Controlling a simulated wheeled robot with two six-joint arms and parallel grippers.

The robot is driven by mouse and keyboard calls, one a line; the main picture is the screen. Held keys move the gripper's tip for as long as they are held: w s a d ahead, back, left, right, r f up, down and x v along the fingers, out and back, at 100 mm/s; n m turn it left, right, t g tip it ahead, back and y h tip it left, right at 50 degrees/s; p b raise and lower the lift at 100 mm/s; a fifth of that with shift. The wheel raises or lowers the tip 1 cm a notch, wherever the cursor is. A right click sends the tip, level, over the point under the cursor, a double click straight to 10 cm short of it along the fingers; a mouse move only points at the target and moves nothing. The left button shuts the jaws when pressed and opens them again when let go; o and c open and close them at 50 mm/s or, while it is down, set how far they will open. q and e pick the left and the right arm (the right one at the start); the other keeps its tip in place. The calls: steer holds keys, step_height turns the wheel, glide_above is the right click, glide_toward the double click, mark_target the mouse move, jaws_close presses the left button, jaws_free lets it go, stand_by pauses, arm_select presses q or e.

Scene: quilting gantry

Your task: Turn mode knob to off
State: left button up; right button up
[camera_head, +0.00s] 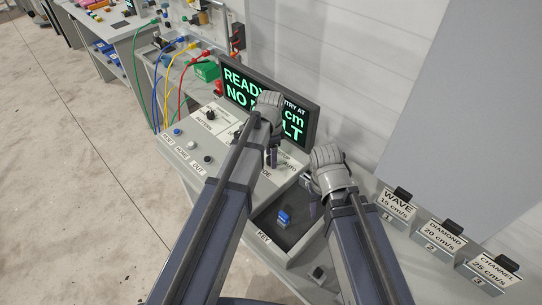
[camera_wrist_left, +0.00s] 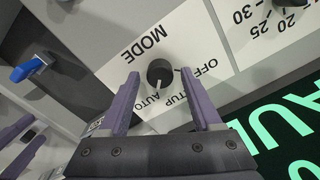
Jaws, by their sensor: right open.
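The mode knob (camera_wrist_left: 160,73) is a small round black knob with a pale pointer line on a white panel. It stands beside the word MODE and the labels OFF, SETUP and AUTO; SETUP is partly covered. Its line points roughly toward AUTO. My left gripper (camera_wrist_left: 160,78) is open, with one purple finger on each side of the knob and visible gaps. In the head view my left gripper (camera_head: 272,157) is over the console and hides the knob. My right gripper (camera_head: 314,204) is open and empty above the console's right part.
A blue key (camera_head: 284,217) stands in a dark recess by the KEY label, close to my right gripper. A lit display (camera_head: 235,88) stands behind the console. Other knobs and buttons (camera_head: 192,145) lie to the left. Labelled pattern blocks (camera_head: 447,231) stand at the right.

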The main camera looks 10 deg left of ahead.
arm_select(q)
jaws_close()
stand_by(0.3)
steer(key=shift+n, duration=0.4)
steer(key=n, duration=0.3)
steer(key=shift+n, duration=0.3)
steer(key=n, duration=0.4)
steer(key=shift+n, duration=0.3)
steer(key=n, duration=0.4)
steer(key=shift+n, duration=2.5)
